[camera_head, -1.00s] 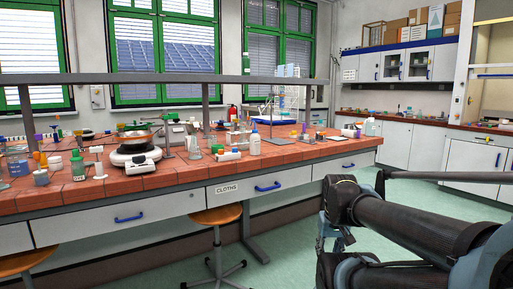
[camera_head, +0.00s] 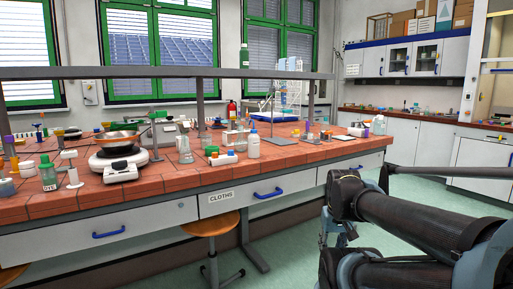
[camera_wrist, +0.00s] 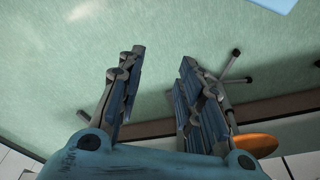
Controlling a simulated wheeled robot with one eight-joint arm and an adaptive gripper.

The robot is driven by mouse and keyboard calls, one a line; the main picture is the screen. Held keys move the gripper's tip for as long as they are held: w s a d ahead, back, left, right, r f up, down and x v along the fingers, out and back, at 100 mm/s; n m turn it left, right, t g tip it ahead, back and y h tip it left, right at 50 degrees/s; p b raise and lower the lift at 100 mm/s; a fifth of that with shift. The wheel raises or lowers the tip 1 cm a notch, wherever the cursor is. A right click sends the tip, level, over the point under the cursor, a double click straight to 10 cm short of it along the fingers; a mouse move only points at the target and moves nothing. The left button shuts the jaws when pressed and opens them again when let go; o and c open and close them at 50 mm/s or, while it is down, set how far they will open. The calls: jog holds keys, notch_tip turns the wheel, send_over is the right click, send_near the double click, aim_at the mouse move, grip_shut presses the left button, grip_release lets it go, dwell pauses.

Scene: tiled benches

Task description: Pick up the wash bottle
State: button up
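A white bottle with a blue cap (camera_head: 253,146) stands upright on the red tiled bench (camera_head: 285,155). A second pale bottle (camera_head: 378,126) stands near the bench's right end. I cannot tell for sure which one is the wash bottle. My gripper (camera_wrist: 161,56) is open and empty in the wrist view, with floor showing between its fingers. It hangs over the floor in front of the bench, clear of both bottles. In the head view my arm fills the lower right, with its end low near the bench front.
A hotplate with a pan (camera_head: 118,160), a green bottle marked DYE (camera_head: 48,176) and a small rack (camera_head: 223,159) stand on the bench. A grey shelf rail (camera_head: 230,73) runs above it. A stool (camera_head: 208,224) stands below. The floor at right is open.

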jog(key=shift+a, duration=0.25)
jog(key=o, duration=0.3)
jog(key=shift+w, duration=0.1)
jog(key=o, duration=0.7)
jog(key=shift+a+r+n, duration=0.3)
jog(key=shift+a+r, duration=0.3)
jog(key=n+t+y, duration=0.9)
jog(key=y, duration=0.5)
send_near(254, 141)
jog(key=x, duration=0.4)
jog(key=w+d+x, duration=0.1)
jog(key=x, duration=0.7)
jog(key=shift+w+d+f, duration=0.1)
jog(key=shift+w+f, duration=0.2)
jog(key=shift+w, duration=0.15)
